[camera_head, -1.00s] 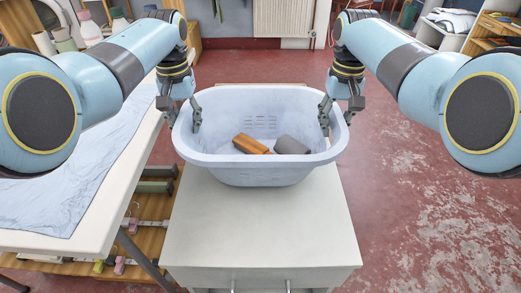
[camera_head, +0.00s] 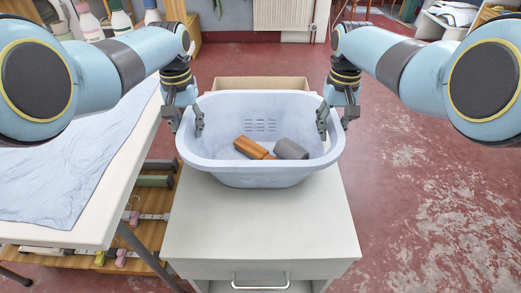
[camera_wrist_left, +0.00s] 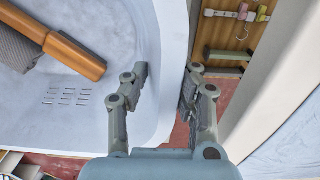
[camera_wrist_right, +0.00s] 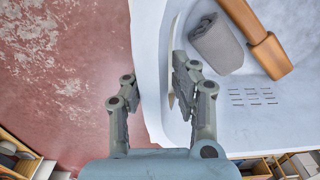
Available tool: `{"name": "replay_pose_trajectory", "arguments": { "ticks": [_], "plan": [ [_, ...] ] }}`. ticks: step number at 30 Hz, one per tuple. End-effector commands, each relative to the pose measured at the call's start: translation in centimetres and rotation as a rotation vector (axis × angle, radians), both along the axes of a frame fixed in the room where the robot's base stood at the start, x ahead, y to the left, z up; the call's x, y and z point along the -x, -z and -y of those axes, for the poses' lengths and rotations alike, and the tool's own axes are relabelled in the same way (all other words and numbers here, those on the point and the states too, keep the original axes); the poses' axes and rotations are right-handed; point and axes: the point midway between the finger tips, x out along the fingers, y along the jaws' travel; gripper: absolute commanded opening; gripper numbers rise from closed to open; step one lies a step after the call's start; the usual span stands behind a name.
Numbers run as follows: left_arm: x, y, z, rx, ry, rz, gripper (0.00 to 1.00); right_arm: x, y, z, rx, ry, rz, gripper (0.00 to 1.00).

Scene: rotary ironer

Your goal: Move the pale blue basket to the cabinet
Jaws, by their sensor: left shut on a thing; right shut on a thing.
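The pale blue basket (camera_head: 258,178) is upright over the back part of the white cabinet top (camera_head: 260,225). I cannot tell whether its base touches that top. Inside lie an orange-brown object (camera_head: 250,147) and a grey roll (camera_head: 290,149). My left gripper (camera_head: 199,122) is shut on the basket's left rim, one finger inside and one outside, as the left wrist view (camera_wrist_left: 165,90) shows. My right gripper (camera_head: 322,122) is shut on the right rim, also straddling the wall in the right wrist view (camera_wrist_right: 158,90).
A table with a light blue cloth (camera_head: 70,165) stands close on the left, with a wooden shelf (camera_head: 140,225) under it. A brown box (camera_head: 260,83) shows behind the basket. The cabinet's front has a drawer handle (camera_head: 260,281). The red floor at right is open.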

Motion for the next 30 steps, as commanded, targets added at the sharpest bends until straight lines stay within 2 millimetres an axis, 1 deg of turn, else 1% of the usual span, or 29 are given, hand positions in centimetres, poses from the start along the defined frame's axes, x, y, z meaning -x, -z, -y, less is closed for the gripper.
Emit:
{"name": "replay_pose_trajectory", "arguments": {
  "ticks": [1, 6, 7, 11, 12, 26, 30],
  "plan": [
    [-0.16, 0.11, -0.77, -0.014, -0.004, 0.002, 0.0, -0.16, 0.11, 0.77, 0.014, 0.004, 0.002, 0.0],
    [-0.12, 0.79, -0.78, -0.014, -0.004, 0.001, 0.0, -0.13, 0.79, 0.78, 0.014, 0.004, 0.001, 0.0],
    [-0.1, 0.79, -0.77, -0.014, -0.004, 0.001, 0.3, -0.1, 0.79, 0.78, 0.014, 0.004, 0.001, 0.3],
    [-0.1, 0.78, -0.66, -0.012, -0.004, 0.002, 0.47, -0.1, 0.78, 0.67, 0.011, 0.004, 0.002, 0.47],
    [-0.09, 0.78, -0.59, -0.011, -0.003, 0.002, 0.49, -0.09, 0.78, 0.6, 0.01, 0.004, 0.002, 0.49],
    [-0.08, 0.72, -0.26, -0.005, -0.001, 0.002, 0.49, -0.06, 0.78, 0.25, 0.005, 0.001, 0.001, 0.49],
    [-0.19, -0.01, -0.2, -0.005, -0.001, 0.003, 0.49, -0.06, 0.78, 0.22, 0.005, 0.001, 0.001, 0.49]
  ]
}}
